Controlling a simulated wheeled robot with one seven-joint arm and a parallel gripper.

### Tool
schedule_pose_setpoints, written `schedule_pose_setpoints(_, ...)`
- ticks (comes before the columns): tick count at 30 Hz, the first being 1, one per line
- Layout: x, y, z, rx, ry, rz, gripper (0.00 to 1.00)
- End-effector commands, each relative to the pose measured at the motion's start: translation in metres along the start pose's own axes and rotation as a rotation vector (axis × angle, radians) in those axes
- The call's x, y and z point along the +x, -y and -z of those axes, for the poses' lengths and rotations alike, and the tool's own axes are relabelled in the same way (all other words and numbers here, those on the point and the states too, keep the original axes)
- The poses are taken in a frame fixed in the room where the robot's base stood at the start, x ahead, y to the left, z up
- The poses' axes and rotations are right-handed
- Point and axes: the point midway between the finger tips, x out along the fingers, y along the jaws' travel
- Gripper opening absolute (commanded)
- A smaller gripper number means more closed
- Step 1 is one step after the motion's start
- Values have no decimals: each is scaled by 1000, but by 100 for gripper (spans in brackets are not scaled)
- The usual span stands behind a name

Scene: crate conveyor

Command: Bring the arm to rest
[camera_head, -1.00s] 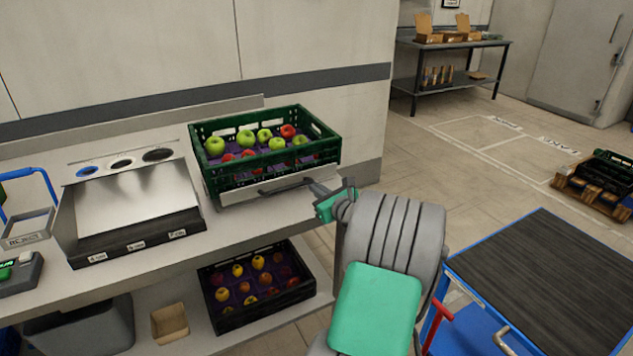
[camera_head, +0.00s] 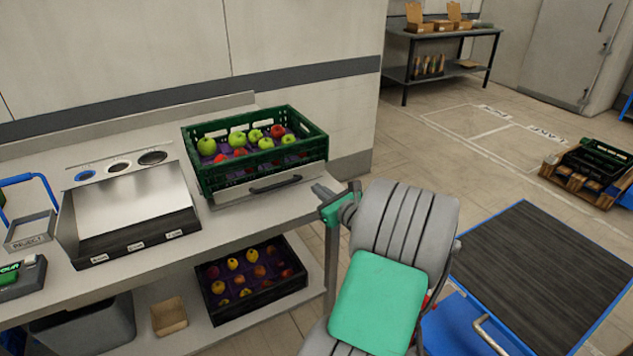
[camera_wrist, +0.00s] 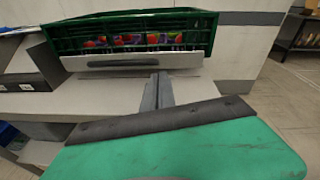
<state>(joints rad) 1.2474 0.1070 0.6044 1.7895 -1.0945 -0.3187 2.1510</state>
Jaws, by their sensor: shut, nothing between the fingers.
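My gripper (camera_head: 322,191) is at the end of my grey and green arm, just right of the bench's right end in the head view. Its fingers are shut with nothing between them. In the wrist view the shut fingers (camera_wrist: 158,90) point toward the grey-fronted tray holder (camera_wrist: 135,60) under the green crate (camera_wrist: 65,40). The fingers look apart from the handle, though the exact gap is hard to tell. In the head view the green crate (camera_head: 205,178) stands on the bench with green and red apples in it.
A sorting chute (camera_head: 130,200) and a reject tray (camera_head: 30,232) are on the bench (camera_head: 160,268). A dark crate (camera_head: 225,315) of fruit sits on the lower shelf. A blue cart (camera_head: 545,270) with a dark top stands at right. Open floor (camera_head: 440,165) lies behind my arm.

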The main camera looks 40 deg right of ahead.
Motion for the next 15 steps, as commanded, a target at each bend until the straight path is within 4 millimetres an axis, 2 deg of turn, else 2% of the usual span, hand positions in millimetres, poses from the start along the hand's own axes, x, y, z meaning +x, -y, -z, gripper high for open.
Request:
schedule_pose_setpoints(5,-14,-6,0,6,-7,-11,0)
schedule_pose_setpoints(15,-15,-8,4,7,-10,-13,0)
